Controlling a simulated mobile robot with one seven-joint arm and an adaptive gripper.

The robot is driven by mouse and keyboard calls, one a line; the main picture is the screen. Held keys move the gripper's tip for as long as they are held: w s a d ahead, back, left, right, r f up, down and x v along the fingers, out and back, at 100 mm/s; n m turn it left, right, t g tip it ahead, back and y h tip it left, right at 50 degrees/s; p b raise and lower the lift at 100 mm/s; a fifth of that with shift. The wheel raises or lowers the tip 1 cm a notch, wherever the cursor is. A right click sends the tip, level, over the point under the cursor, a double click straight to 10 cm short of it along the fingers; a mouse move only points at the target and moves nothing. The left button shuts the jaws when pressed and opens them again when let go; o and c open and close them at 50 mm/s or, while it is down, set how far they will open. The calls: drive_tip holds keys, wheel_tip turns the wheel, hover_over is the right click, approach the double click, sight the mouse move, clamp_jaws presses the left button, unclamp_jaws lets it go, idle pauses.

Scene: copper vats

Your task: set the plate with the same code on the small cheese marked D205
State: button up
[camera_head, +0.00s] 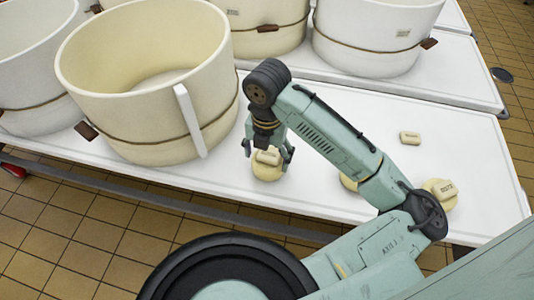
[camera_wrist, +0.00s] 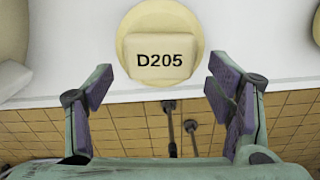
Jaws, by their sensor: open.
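A small round pale-yellow cheese (camera_head: 266,174) sits near the table's front edge. A cream plate (camera_head: 267,157) lies on top of it. In the wrist view the plate (camera_wrist: 160,62) reads D205, and the cheese's rim (camera_wrist: 160,12) shows around its upper part. My gripper (camera_head: 267,151) is over this cheese, pointing down. In the wrist view my gripper (camera_wrist: 160,85) is open, with its fingers apart on either side of the plate and nothing shut between them. Whether a finger touches the plate or cheese I cannot tell.
A loose plate (camera_head: 410,138) lies at the right. Another cheese (camera_head: 449,202) carries a plate whose code is too small to read. A third cheese (camera_head: 348,182) is partly hidden by my arm. A large cream vat (camera_head: 120,75) stands close left; more vats stand behind.

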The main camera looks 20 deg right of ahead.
drive_tip(key=shift+r, duration=0.1)
wheel_tip(320, 180, up, 12)
idle(0.5)
drive_tip(key=shift+s, duration=0.1)
